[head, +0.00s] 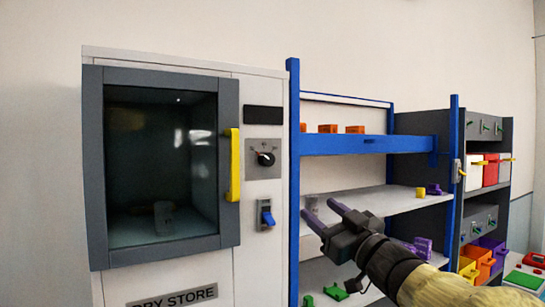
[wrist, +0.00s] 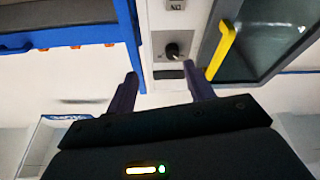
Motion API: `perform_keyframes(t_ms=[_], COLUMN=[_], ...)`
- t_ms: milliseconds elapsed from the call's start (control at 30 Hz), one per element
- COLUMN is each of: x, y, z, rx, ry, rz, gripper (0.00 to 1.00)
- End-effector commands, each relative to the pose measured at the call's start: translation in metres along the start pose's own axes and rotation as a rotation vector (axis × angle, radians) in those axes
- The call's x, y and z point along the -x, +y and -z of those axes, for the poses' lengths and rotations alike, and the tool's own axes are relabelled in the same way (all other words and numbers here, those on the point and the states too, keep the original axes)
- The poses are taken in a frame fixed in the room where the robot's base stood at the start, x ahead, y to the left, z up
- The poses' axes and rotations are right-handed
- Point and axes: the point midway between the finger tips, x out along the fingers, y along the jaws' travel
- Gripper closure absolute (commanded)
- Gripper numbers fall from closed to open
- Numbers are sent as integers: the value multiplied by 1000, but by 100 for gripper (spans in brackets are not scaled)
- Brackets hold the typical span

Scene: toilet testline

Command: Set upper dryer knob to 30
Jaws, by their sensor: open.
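The black dryer knob (head: 265,158) sits on a grey plate on the white front of the dry store cabinet (head: 185,272), right of its glass door. It also shows in the wrist view (wrist: 172,50), which looks upside down. I cannot read the scale or the knob's setting. My gripper (head: 320,210) is open and empty, in front of the shelves, below and right of the knob in the head view. In the wrist view the knob appears beyond and between the fingertips (wrist: 161,71), apart from them.
A yellow door handle (head: 234,165) stands out just left of the knob. A black panel (head: 263,120) is above it and a blue switch (head: 266,214) below. A blue-framed shelf (head: 368,145) with orange blocks stands to the right. Coloured bins (head: 490,171) are farther right.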

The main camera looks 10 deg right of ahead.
Motion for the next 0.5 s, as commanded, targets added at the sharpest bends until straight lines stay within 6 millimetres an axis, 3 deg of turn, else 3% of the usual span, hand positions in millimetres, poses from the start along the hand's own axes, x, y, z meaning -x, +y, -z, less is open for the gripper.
perform_keyframes(t_ms=[33,133,500], x=[0,2,2], y=[0,-3,-4], z=[21,36,37], rx=[15,26,27], ry=[33,66,70], rz=[37,83,92], gripper=[47,47,47])
